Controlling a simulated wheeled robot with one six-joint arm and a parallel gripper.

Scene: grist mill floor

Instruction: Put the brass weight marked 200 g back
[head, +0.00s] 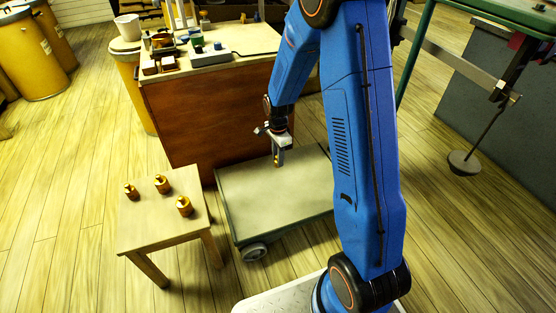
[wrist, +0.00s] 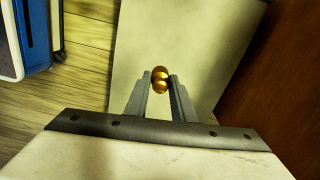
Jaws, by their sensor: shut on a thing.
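My gripper (head: 279,157) is shut on a small brass weight (wrist: 160,79), holding it above the low flat cart. In the wrist view the weight shows as two rounded brass shapes between the fingertips, seen end-on. Its marking cannot be read. Three other brass weights stand upright on a small wooden stool (head: 150,227) to the left: one at the left (head: 131,191), one at the back (head: 162,184) and a larger one at the front right (head: 184,206). I cannot read their markings either.
The cart (head: 265,205) has a bare flat top. Behind it stands a wooden bench (head: 215,115) with several small objects and a grey box (head: 210,57) on top. Yellow drums (head: 32,52) stand at the back left. A metal beam with a hanging disc (head: 464,162) is at the right.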

